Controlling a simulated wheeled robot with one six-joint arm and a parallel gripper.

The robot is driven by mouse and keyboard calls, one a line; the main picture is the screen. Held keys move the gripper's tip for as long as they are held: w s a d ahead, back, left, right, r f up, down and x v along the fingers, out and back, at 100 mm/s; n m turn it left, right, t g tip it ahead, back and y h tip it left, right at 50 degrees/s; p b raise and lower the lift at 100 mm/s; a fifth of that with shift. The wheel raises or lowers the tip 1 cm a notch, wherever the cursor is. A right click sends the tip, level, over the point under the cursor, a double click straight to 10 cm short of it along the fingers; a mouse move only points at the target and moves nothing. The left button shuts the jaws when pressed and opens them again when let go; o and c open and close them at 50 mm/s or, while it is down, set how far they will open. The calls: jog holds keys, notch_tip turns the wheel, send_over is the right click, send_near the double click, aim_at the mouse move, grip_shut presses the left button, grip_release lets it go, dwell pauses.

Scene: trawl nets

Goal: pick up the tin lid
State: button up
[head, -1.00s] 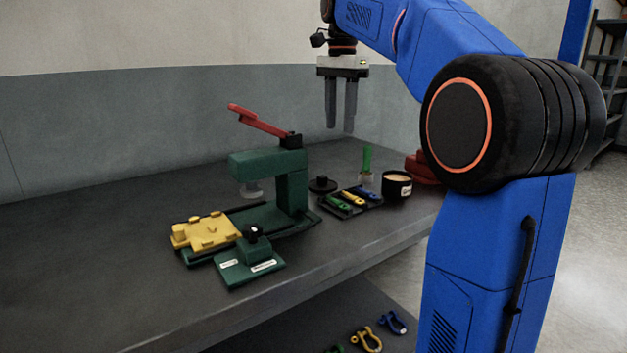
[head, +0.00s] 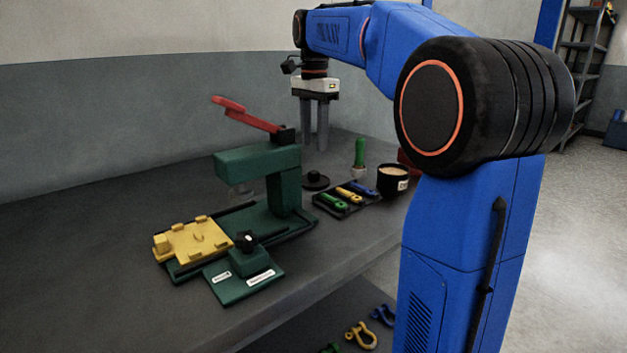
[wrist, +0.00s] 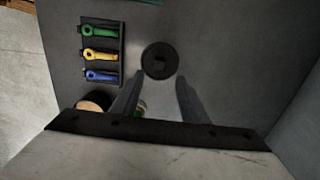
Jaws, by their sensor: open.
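The tin lid (head: 316,181) is a small dark round disc with a raised knob, lying on the grey bench just right of the green press. In the wrist view the lid (wrist: 160,60) lies beyond the fingertips, roughly between their lines and a little left of centre. My gripper (head: 315,148) hangs pointing down above the bench, behind and above the lid, its two grey fingers apart and empty. In the wrist view my gripper (wrist: 155,82) shows its fingers spread, with nothing between the tips. The lid is not touched.
A green press (head: 288,190) with a red lever stands left of the lid. A black tray (head: 345,201) with green, yellow and blue tools lies in front. An open black tin (head: 392,180) and a green-handled brush (head: 360,155) stand to the right.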

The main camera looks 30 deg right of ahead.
aim_at(314, 171)
jog(key=shift+s+f, duration=0.1)
jog(key=shift+f, duration=4.15)
jog(key=shift+c, duration=0.6)
grip_shut()
